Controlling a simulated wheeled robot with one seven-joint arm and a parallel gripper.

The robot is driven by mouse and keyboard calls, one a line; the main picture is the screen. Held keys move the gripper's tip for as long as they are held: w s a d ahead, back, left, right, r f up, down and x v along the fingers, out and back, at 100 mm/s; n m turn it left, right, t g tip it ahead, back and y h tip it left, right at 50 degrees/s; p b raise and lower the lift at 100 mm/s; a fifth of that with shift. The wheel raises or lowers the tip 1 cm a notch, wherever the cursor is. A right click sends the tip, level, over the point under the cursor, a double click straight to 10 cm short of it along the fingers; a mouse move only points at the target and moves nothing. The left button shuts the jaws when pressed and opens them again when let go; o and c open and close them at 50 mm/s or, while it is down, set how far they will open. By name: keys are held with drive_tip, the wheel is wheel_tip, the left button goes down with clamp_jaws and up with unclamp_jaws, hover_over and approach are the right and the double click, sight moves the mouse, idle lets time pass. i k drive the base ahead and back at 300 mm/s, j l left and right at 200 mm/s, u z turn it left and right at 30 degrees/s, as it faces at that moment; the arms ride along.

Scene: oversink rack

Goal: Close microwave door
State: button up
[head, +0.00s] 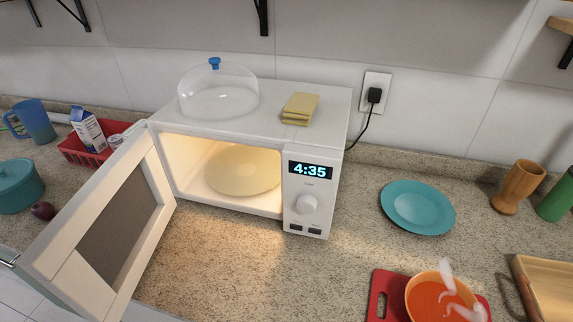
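The white microwave (264,148) stands on the speckled stone counter against the wall. Its door (103,225) is swung wide open to the left, hinged at the left side, with its free end out toward the counter's front edge. The lit inside holds a round pale turntable plate (243,169). The control panel (309,195) on the right shows 4:35 above a round knob. My gripper is not in this view.
A clear dome lid (218,92) and yellow sponges (300,108) sit on the microwave. A teal plate (418,206) and a soup bowl (440,298) on a red board are to the right. A red basket (88,150), teal pot (18,185) and dark red onion (43,210) are left of the door. Counter before the microwave is clear.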

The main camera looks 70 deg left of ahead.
sight(94, 255)
drive_tip(key=u, duration=2.45)
drive_tip(key=k+u, duration=0.1)
drive_tip(key=k, duration=0.75)
